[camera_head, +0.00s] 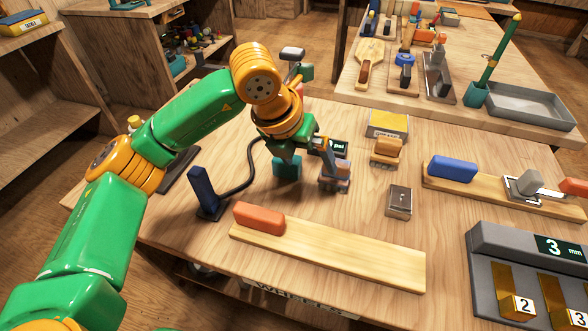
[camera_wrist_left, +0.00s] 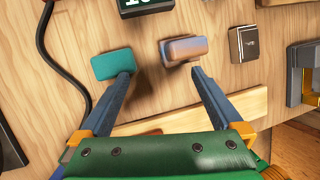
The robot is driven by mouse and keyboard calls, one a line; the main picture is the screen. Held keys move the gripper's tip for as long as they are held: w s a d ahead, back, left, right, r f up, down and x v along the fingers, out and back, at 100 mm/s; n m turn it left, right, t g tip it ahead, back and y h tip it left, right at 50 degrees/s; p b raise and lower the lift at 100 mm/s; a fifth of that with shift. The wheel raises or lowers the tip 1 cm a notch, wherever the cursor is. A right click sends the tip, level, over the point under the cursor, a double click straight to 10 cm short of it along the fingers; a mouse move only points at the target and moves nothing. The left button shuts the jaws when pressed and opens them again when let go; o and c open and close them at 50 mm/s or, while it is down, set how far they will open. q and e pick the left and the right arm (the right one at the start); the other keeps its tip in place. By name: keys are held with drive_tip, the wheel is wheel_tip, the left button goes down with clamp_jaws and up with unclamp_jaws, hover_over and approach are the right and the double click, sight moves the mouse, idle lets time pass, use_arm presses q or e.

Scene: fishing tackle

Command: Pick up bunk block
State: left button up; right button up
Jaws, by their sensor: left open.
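Several small blocks lie on the wooden table, and I cannot tell which one is the bunk block. My left gripper (camera_head: 308,160) is open and low over the table, its fingers pointing down. In the left wrist view its two fingertips (camera_wrist_left: 160,72) are apart. The head view also shows the teal block (camera_head: 287,167) and the brown block (camera_head: 334,181), partly hidden by a finger. My right gripper is not in view.
An orange-red block (camera_head: 259,218) sits on a long plank (camera_head: 350,255) in front. A blue upright stand (camera_head: 203,190) with a black cable is at the left. A gauge (camera_head: 530,250) stands front right.

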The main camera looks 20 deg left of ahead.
use_arm(q)
drive_tip(key=a+y, duration=0.1)
drive_tip(key=a, duration=0.1)
drive_tip(key=w+a+n+y, duration=0.1)
drive_tip(key=a, duration=0.2)
drive_tip(key=shift+w+a+n+t+y, duration=0.15)
drive_tip(key=shift+a+n+t+y, duration=0.15)
drive_tip(key=shift+a+t+y, duration=0.1)
drive_tip(key=x, duration=0.1)
drive_tip(key=p+x, duration=0.1)
drive_tip(key=x, duration=0.2)
drive_tip(key=shift+w+d+f, duration=0.25)
drive_tip(key=shift+w+d, duration=0.05)
drive_tip(key=shift+d, duration=0.05)
drive_tip(key=shift+w+f, duration=0.15)
drive_tip(key=shift+f, duration=0.2)
drive_tip(key=c, duration=1.4)
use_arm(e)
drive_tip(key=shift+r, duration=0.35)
use_arm(q)
drive_tip(key=shift+r, duration=0.1)
